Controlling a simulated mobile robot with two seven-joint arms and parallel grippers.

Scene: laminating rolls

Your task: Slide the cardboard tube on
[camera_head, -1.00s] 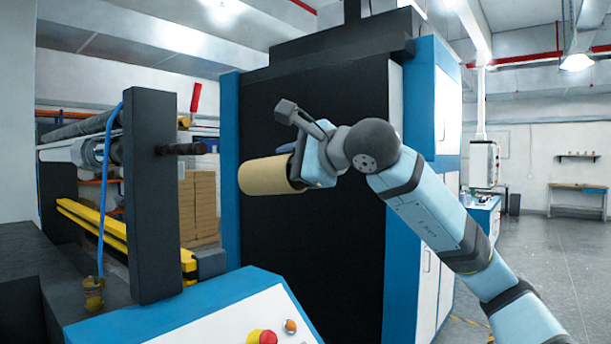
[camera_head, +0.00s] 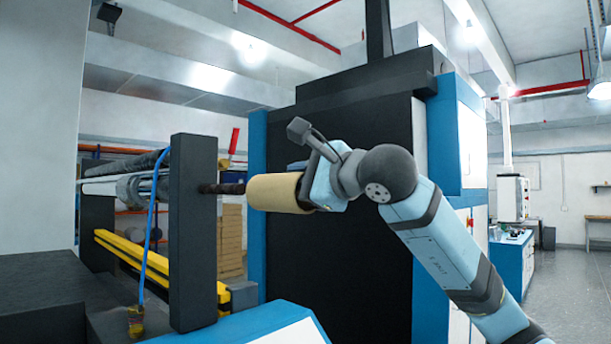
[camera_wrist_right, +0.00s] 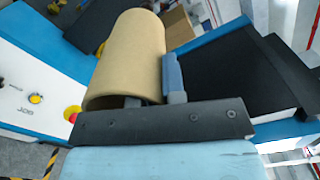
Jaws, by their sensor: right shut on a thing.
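The tan cardboard tube (camera_head: 275,193) lies roughly level in my right gripper (camera_head: 312,190), its far end pointing left toward the machine. The right gripper is shut on the tube's near end; the tube also fills the middle of the right wrist view (camera_wrist_right: 130,55). A dark shaft (camera_head: 222,188) sticks out to the right from the machine's black upright. The tube's left end is at the shaft's tip and nearly in line with it. Whether the shaft tip is inside the tube cannot be told. My left gripper is not in view.
The black upright (camera_head: 193,235) stands left of the tube. A large black and blue cabinet (camera_head: 345,240) stands behind my right arm. A blue-edged control panel with a red button (camera_wrist_right: 72,114) lies below. Yellow bars (camera_head: 150,262) run along the machine.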

